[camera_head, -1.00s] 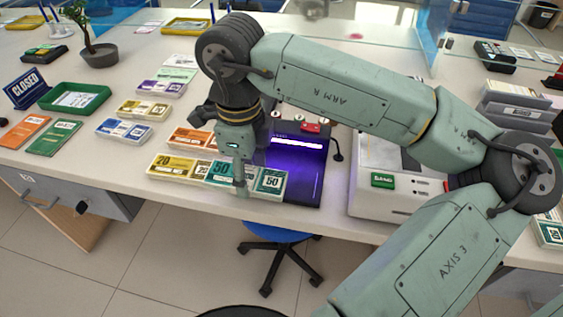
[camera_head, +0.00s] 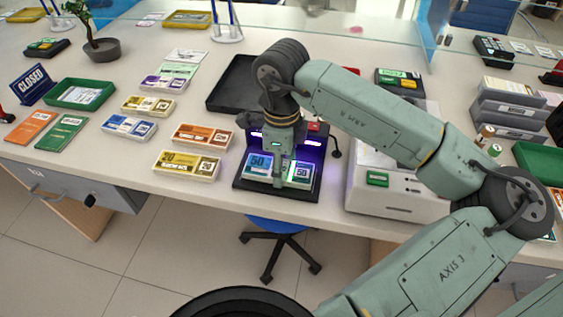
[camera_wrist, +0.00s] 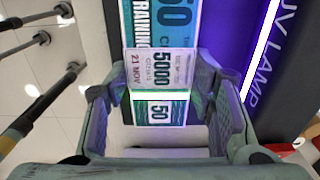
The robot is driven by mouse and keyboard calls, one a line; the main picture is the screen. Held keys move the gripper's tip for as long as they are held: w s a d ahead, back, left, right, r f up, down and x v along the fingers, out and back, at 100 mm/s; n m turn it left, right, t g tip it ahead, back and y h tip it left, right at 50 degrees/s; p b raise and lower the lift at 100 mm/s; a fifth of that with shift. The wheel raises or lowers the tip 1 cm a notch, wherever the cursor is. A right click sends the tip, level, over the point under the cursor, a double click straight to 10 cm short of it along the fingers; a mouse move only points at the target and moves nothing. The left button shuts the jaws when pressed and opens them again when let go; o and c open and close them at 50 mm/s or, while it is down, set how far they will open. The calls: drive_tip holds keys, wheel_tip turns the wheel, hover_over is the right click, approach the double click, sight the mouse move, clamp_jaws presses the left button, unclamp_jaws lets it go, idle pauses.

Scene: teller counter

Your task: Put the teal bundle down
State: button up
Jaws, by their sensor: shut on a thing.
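The teal bundle (camera_head: 258,164) is a strapped block of notes marked 50. My gripper (camera_head: 279,178) is shut on it across its middle, around the white paper band. The bundle is over the dark base of the UV lamp (camera_head: 241,184), which glows purple behind it. I cannot tell whether its underside touches the base. In the wrist view the teal bundle (camera_wrist: 158,27) runs between my two fingers, with its band reading 5000, and the UV lamp (camera_wrist: 262,75) lies to its right.
Yellow (camera_head: 187,164) and orange (camera_head: 202,137) bundles lie left of the lamp. A black tray (camera_head: 214,100) is behind it. A white machine (camera_head: 392,204) with a green label stands close on the right. The counter's front edge is just below the lamp base.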

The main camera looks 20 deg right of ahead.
drive_tip(key=shift+f+b, duration=0.25)
drive_tip(key=shift+b, duration=0.05)
drive_tip(key=o, duration=1.2)
drive_tip(key=shift+r, duration=0.1)
wheel_tip(320, 180, up, 12)
drive_tip(key=p, duration=0.5)
drive_tip(key=shift+r, duration=0.2)
